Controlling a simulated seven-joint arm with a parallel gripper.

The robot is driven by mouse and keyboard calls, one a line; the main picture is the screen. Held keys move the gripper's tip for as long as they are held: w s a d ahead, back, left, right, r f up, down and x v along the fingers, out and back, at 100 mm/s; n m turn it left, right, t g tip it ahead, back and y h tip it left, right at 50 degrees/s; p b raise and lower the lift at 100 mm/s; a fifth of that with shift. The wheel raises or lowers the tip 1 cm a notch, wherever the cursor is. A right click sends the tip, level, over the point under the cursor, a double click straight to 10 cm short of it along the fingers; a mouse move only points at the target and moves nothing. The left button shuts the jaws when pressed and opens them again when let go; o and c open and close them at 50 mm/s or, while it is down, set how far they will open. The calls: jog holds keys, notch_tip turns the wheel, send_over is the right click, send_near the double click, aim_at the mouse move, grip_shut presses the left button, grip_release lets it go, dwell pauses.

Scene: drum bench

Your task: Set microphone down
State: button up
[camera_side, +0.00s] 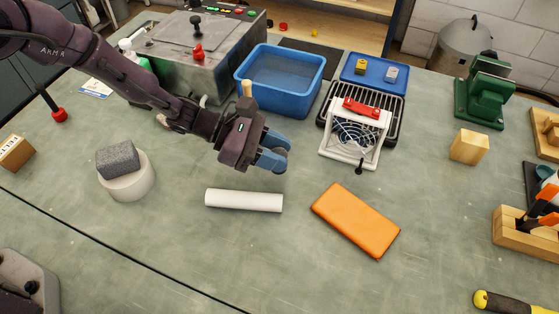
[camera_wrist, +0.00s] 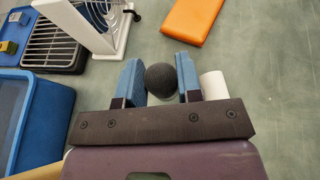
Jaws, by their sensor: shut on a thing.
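My gripper (camera_side: 275,156) has blue fingers and is over the middle of the grey-green bench, behind the white tube. In the wrist view, my gripper (camera_wrist: 161,88) is shut on the microphone (camera_wrist: 160,79), whose round dark grey head shows between the two fingers. The rest of the microphone is hidden below its head, and in the side view the fingers hide it. I cannot tell whether it touches the bench.
A white tube (camera_side: 243,200) lies just in front of my gripper, and an orange pad (camera_side: 355,220) lies to the right. A blue bin (camera_side: 280,83) stands behind, with a white-framed fan (camera_side: 352,140) at right. The front middle of the bench is clear.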

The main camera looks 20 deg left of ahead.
jog(key=shift+w+d+f, duration=0.1)
jog(key=shift+d+f, duration=0.05)
jog(key=shift+f, duration=0.15)
jog(key=shift+w+f, duration=0.15)
jog(key=shift+f, duration=1.45)
jog(key=o, duration=0.9)
jog(key=shift+f, duration=0.15)
jog(key=shift+o, duration=0.2)
